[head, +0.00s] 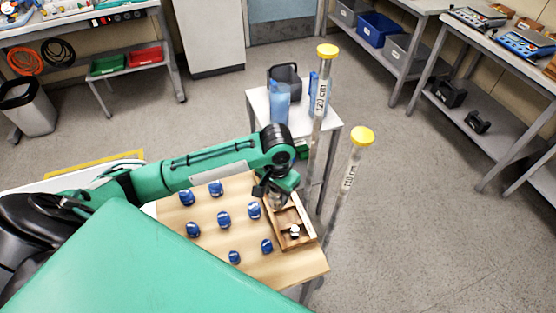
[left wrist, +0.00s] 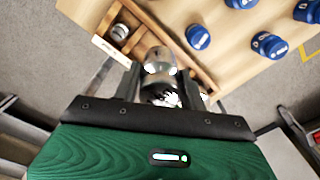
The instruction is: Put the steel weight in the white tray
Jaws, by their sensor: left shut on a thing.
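In the left wrist view the left gripper (left wrist: 160,85) is shut on a shiny steel weight (left wrist: 160,65), one finger on each side. I cannot tell whether the weight touches the tray below it. Another small metal piece (head: 294,231) sits in a tray compartment; it also shows in the left wrist view (left wrist: 120,32). The tray has a white strip (left wrist: 104,46) on one edge. I make out no separate white tray. My right gripper is not in view.
Several blue weights (head: 224,218) stand on the wooden table (head: 210,245) left of the tray. A small white table (head: 258,108) with a blue bottle (head: 279,103) stands behind.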

